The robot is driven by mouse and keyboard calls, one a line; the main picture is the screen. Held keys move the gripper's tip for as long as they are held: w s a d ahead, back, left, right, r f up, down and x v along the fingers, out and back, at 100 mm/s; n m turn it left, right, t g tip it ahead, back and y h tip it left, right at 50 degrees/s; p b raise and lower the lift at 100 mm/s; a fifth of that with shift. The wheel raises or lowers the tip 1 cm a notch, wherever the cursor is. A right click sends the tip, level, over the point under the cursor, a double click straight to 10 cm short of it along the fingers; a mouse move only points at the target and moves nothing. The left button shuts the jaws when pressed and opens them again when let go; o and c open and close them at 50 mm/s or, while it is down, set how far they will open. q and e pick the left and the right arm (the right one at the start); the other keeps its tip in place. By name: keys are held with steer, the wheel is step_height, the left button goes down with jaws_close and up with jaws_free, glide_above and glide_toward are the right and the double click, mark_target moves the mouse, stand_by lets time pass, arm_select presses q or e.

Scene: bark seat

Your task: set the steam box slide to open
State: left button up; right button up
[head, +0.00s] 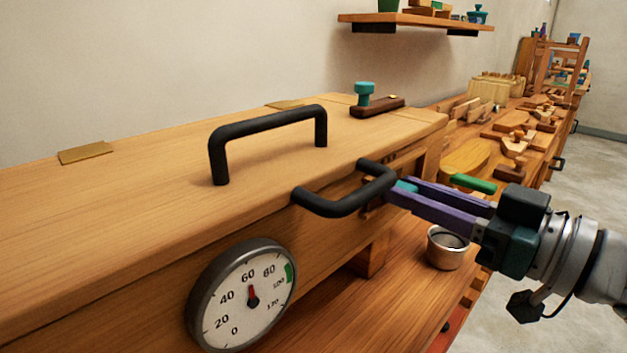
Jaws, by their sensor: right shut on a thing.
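The steam box (120,210) is a long pale wooden chest with a black handle (268,138) on its lid and a second black handle (345,200) on its front. My right gripper (402,190), with purple fingers, is at the front beside the right end of the front handle. It is shut on a small teal knob (407,185), apparently the slide's knob. The wooden slide behind is mostly hidden by the handle and fingers, so its position cannot be told. Another teal knob (364,93) stands on a dark wooden piece on the lid. My left gripper is not in view.
A round dial gauge (244,295) sits on the box front. A metal cup (446,248) stands on the lower wooden shelf, below my right gripper. A bench with wooden parts and tools (510,135) runs back to the right. Open floor (597,180) lies at the far right.

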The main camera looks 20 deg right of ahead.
jaws_close()
stand_by(0.8)
steer(key=d, duration=0.1)
steer(key=w+d, duration=0.1)
steer(key=d, duration=0.1)
steer(key=w+d+b, duration=0.1)
steer(key=d, duration=0.1)
steer(key=shift+f, duration=0.1)
steer(key=o, duration=0.7)
jaws_free()
steer(key=shift+o, duration=0.2)
steer(key=shift+s, duration=0.1)
